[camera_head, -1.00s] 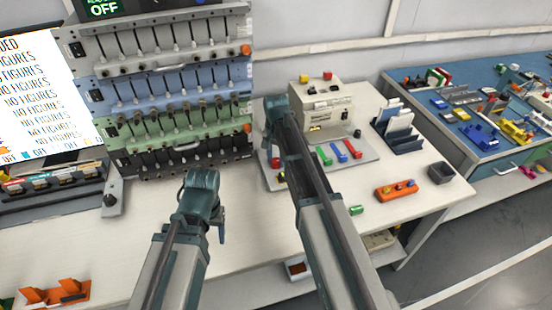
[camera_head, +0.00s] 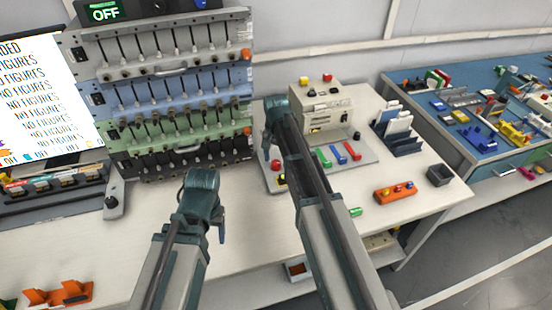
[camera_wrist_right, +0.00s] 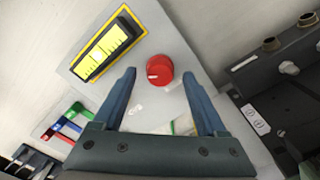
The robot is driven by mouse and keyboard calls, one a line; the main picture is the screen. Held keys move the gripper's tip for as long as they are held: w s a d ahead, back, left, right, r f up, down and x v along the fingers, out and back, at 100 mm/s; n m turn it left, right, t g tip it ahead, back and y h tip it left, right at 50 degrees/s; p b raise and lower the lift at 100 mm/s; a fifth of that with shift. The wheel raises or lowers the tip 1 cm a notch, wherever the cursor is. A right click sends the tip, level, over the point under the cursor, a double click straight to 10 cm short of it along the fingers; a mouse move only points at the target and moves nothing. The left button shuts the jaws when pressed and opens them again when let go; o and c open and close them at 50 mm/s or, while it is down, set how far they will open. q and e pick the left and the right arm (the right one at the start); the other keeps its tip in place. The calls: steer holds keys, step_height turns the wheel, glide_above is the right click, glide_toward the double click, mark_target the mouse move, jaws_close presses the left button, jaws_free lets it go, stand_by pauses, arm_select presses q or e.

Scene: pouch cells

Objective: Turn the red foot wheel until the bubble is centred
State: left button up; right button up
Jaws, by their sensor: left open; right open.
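The red foot wheel (camera_wrist_right: 159,70) is a round red knob on a light grey plate (camera_wrist_right: 182,43) in the right wrist view. Beside it lies a yellow-framed level vial (camera_wrist_right: 108,46) with a bright yellow-green window and dark marks; I cannot tell exactly where its bubble sits. My right gripper (camera_wrist_right: 159,76) is open, with one finger on each side of the wheel in the picture; contact is not visible. In the head view the wheel (camera_head: 276,165) shows small beside my right arm. My left gripper (camera_head: 221,232) is open and empty over the front of the bench.
A beige instrument (camera_head: 322,105) stands behind the plate, with red, green and blue bars (camera_head: 339,153) nearby. A tall rack of switches (camera_head: 175,90) stands at the left. An orange block (camera_head: 396,192) and dark bin (camera_head: 440,174) lie right. The front bench is mostly clear.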

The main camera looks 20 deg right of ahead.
mark_target(276, 163)
step_height(276, 163, up, 13)
steer(key=p, duration=1.2)
steer(key=shift+f, duration=0.2)
steer(key=s+a+n, duration=0.6)
steer(key=s, duration=0.6)
steer(key=s+a+n+h, duration=0.1)
steer(key=s+a+n, duration=0.5)
steer(key=s, duration=0.6)
steer(key=shift+a, duration=0.6)
